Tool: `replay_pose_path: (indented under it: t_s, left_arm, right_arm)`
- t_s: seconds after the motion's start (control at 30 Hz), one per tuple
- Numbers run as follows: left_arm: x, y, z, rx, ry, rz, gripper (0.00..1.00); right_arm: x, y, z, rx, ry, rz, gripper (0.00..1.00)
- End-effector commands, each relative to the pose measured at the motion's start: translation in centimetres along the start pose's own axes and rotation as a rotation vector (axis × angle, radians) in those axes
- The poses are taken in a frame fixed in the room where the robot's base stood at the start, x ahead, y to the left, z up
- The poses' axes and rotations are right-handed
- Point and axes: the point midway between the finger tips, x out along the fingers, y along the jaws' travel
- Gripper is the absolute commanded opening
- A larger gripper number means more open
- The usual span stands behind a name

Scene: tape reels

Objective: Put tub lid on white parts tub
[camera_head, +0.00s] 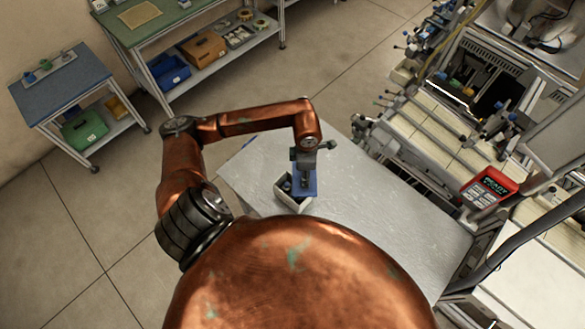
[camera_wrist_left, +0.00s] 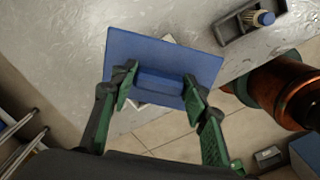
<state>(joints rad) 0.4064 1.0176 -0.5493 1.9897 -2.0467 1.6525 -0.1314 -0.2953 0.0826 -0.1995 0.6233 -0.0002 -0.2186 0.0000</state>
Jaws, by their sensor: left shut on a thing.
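The tub lid (camera_head: 313,188) is a flat blue rectangle with a raised blue block on top. My left gripper (camera_head: 305,178) is shut on that block; in the left wrist view the lid (camera_wrist_left: 135,50) lies across between the fingertips (camera_wrist_left: 160,82). The white parts tub (camera_head: 291,204) is on the grey table, with dark contents partly showing. The lid covers part of the tub in the head view, and only pale edges of the tub (camera_wrist_left: 168,39) show behind the lid in the wrist view. I cannot tell the gap between them. My right gripper is not in view.
The grey table (camera_head: 390,210) is clear to the right of the tub. A dark tray (camera_wrist_left: 235,27) with a blue-tipped item stands near it in the wrist view. A machine with a red-framed display (camera_head: 490,187) borders the table's right side. A blue-topped cart (camera_head: 60,85) stands far left.

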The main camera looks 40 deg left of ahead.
Motion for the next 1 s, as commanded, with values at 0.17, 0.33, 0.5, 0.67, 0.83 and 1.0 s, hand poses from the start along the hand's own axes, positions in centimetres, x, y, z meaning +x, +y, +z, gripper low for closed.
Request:
replay_pose_path:
  t_s: [0.17,0.33,0.5,0.67,0.83,1.0]
  left_arm:
    - [-0.6,-0.1,-2.1,-0.413,0.010,0.003,0.06]
    - [-0.5,-0.1,-3.5,-0.697,0.013,0.012,0.06]
    - [-0.3,-0.1,-4.2,-0.832,0.015,0.018,0.06]
    - [0.1,-0.1,-4.3,-0.855,0.015,0.019,0.06]
    - [1.0,-0.1,-4.3,-0.853,0.015,0.018,0.06]
    - [2.5,-0.1,-4.3,-0.852,0.015,0.019,0.06]
  right_arm:
    - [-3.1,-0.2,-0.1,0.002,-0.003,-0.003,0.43]
    - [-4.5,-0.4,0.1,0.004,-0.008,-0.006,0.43]
    - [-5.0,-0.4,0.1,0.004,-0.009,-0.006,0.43]
    - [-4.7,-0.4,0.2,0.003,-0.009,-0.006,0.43]
    - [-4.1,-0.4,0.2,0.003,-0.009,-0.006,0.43]
    - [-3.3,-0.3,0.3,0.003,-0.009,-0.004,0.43]
